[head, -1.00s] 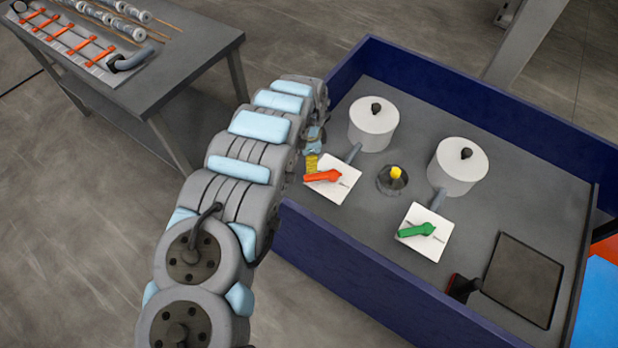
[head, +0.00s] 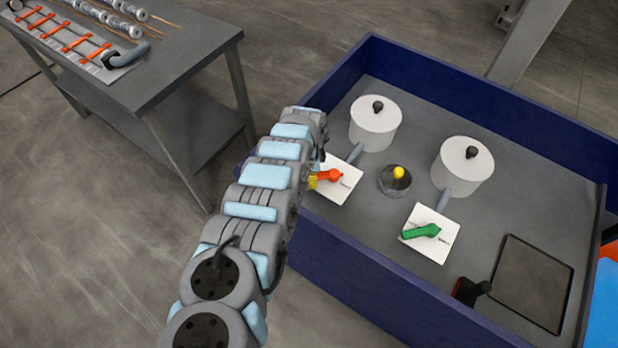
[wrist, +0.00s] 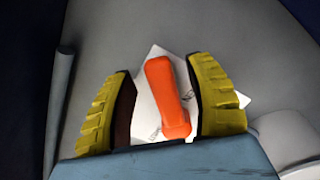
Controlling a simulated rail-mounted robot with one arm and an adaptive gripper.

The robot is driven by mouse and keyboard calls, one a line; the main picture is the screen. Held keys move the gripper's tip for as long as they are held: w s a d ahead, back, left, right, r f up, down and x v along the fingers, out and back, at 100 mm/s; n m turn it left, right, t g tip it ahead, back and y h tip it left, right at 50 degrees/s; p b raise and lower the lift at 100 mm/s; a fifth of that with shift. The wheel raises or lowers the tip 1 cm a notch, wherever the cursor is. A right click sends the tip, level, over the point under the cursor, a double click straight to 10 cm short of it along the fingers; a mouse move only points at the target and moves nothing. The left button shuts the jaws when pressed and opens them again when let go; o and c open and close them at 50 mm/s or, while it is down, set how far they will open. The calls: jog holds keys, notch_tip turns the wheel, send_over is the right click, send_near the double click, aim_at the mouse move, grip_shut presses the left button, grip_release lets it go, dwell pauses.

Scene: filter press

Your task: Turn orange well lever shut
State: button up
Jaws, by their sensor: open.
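The orange lever (head: 329,175) sits on a white square plate (head: 348,189) in the blue-walled tray, below the left white pot. In the wrist view the orange lever (wrist: 167,98) lies between the two yellow ribbed fingers of my gripper (wrist: 160,108). The fingers stand open on either side of it. In the head view my arm hides most of the gripper; a bit of yellow finger shows at the lever's left end.
A green lever (head: 421,231) sits on a second white plate to the right. Two white lidded pots (head: 375,124) (head: 462,167) and a yellow-topped dark knob (head: 397,178) stand nearby. The blue tray wall (head: 340,268) runs along the front. A grey table (head: 165,75) is at the left.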

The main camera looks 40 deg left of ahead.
jog(key=shift+f, duration=0.2)
grip_shut()
